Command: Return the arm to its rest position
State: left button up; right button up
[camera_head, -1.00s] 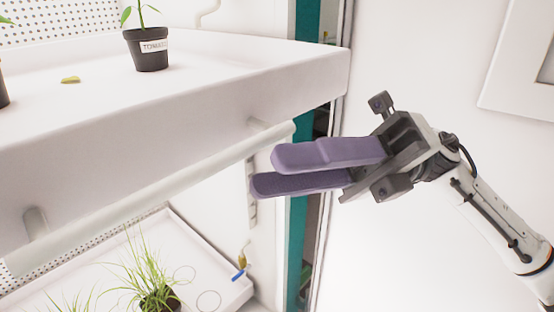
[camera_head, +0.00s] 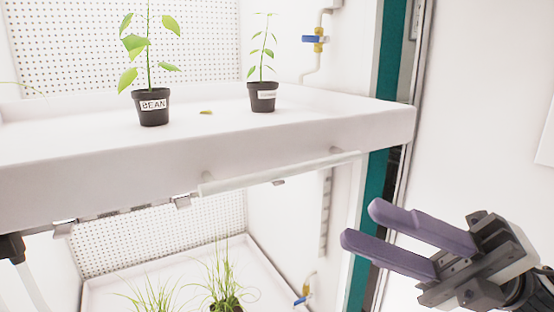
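My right gripper (camera_head: 363,224) is at the lower right, with its arm coming in from the right edge. Its two purple fingers point up and left, with a clear gap between them and nothing held. It shows in front of the chamber's right edge, to the right of the white shelf (camera_head: 300,146) and lower than it in the picture. The rest of the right arm is mostly out of frame. My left gripper does not show.
On the shelf stand a pot labelled BEAN (camera_head: 153,108) and a second potted plant (camera_head: 262,98), with a fallen leaf (camera_head: 206,113) between them. A lower tray (camera_head: 262,268) holds grassy plants (camera_head: 222,285).

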jog(key=w+d+f+m+t+h, duration=0.25)
jog(key=w+f+m+t, duration=0.6)
jog(key=m+t, duration=0.7)
jog(key=w+d+f+m+t+h, duration=0.2)
jog(key=d+f+m+t+h, duration=0.1)
jog(key=f+m+h, duration=1.05)
jog(key=s+f+m+g+h, duration=0.1)
jog(key=s+f+m+g, duration=0.1)
jog(key=s+f, duration=0.4)
jog(key=s+f+m+g+h+p, duration=0.1)
jog(key=s+f, duration=0.5)
jog(key=f, duration=0.8)
jog(key=s+f+m+g+h, duration=0.2)
jog(key=s+f+m+g, duration=0.3)
jog(key=f, duration=0.5)
jog(key=shift+s+a+f+g, duration=0.4)
jog(key=shift+s+g, duration=0.55)
jog(key=shift+s, duration=0.15)
jog(key=shift+w, duration=0.1)
